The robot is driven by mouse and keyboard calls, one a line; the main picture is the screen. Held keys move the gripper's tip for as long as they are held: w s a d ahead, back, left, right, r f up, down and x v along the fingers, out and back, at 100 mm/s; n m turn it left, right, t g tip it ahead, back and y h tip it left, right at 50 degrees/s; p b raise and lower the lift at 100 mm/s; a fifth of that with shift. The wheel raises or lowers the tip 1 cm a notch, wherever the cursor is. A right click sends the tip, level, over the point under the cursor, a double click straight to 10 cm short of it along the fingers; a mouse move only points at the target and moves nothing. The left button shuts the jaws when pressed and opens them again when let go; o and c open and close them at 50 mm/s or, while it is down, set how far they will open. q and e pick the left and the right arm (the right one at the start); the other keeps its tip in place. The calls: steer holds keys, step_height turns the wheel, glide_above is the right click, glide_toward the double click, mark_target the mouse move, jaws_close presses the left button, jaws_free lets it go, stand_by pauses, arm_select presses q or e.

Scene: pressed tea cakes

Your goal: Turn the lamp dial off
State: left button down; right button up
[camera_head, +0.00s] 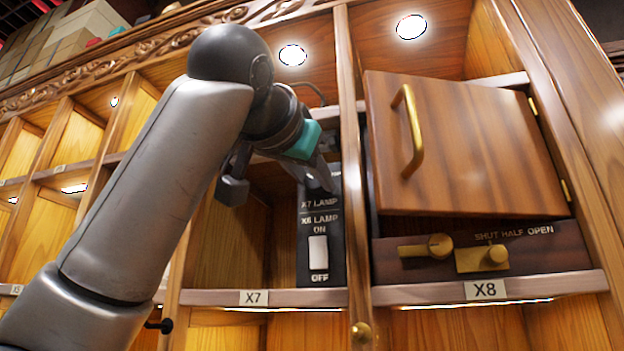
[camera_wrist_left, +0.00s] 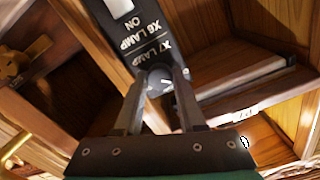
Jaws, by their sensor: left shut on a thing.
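A black lamp panel (camera_head: 320,243) stands upright in the X7 compartment, with "X7 LAMP" and "X6 LAMP" lettering. It also shows in the left wrist view (camera_wrist_left: 112,30). The dark round dial (camera_wrist_left: 160,80), with a white mark, is at the X7 LAMP end of the panel. My left gripper (camera_head: 318,178) reaches in from the left at the panel's top. In the left wrist view its two fingers (camera_wrist_left: 159,92) are shut on the dial's sides. In the head view the gripper largely hides the dial. My right gripper is not in view.
Below the dial is a white X6 rocker switch (camera_head: 318,252) marked ON and OFF. To the right, a wooden door (camera_head: 470,145) with a brass handle (camera_head: 411,130) hangs above a brass slide (camera_head: 480,258) labelled SHUT HALF OPEN. A wooden divider (camera_head: 352,200) stands close right of the panel.

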arm_select(q)
steer(key=shift+f+n, duration=0.1)
steer(key=shift+n, duration=0.9)
steer(key=c, duration=0.5)
jaws_free()
steer(key=b+v, duration=0.4)
steer(key=v, duration=1.1)
steer(key=shift+b, duration=0.4)
steer(key=shift+s, duration=0.1)
